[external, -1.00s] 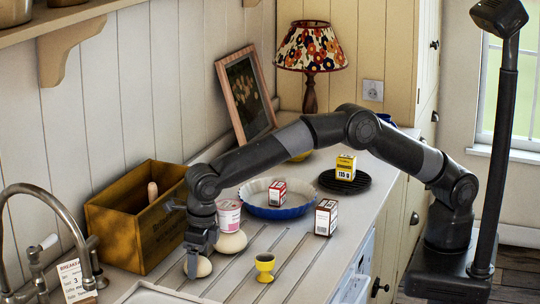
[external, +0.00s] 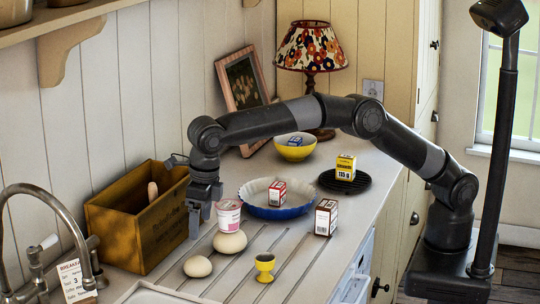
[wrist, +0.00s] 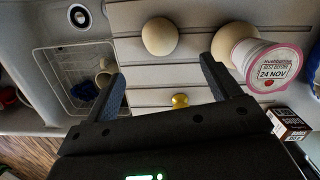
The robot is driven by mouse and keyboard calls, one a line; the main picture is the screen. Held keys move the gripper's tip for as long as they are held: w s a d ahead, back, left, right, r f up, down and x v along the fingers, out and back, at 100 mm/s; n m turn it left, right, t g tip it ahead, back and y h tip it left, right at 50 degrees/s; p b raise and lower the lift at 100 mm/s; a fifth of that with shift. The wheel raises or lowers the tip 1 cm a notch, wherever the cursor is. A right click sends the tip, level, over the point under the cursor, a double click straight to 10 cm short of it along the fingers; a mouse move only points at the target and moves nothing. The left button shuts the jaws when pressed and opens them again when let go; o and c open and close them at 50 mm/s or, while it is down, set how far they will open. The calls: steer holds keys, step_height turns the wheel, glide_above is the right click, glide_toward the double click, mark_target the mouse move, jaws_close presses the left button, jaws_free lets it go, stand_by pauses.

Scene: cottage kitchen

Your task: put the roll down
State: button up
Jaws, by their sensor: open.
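A small pale round roll (external: 197,266) rests on the grooved counter, clear of everything; it also shows in the wrist view (wrist: 160,36). A larger pale round roll (external: 229,242) sits behind it, beside a pink-and-white tub (external: 228,216). In the wrist view the tub (wrist: 268,66) partly covers the larger roll (wrist: 231,38). My gripper (external: 200,226) is above the counter, higher than the small roll and apart from it. In the wrist view its fingers (wrist: 162,70) are spread with nothing between them.
A wooden crate (external: 112,226) stands left of my gripper. A yellow egg cup (external: 265,267) is right of the small roll. The sink (wrist: 62,70) lies left in the wrist view.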

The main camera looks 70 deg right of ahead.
steer(key=shift+r, duration=0.5)
steer(key=d+r+m+t, duration=0.1)
steer(key=d+r+m, duration=0.75)
steer(key=d, duration=0.55)
steer(key=s+d+r+m, duration=0.2)
steer(key=d+m, duration=0.1)
steer(key=d, duration=0.3)
steer(key=s+d+r+m+t, duration=0.1)
steer(key=d+r+m, duration=0.15)
steer(key=d, duration=0.35)
steer(key=s+d+r+m, duration=0.2)
steer(key=d+m, duration=0.2)
steer(key=d, duration=0.2)
steer(key=s+d+f+m+t, duration=0.1)
steer(key=s+d+f+m, duration=0.1)
steer(key=s+d+m, duration=0.95)
steer(key=s+d+f+m+t, duration=0.1)
steer(key=s+d+f+m, duration=0.7)
steer(key=s+d, duration=0.3)
steer(key=shift+s+f+m, duration=0.2)
steer(key=shift+s+m, duration=0.15)
steer(key=shift+s, duration=0.45)
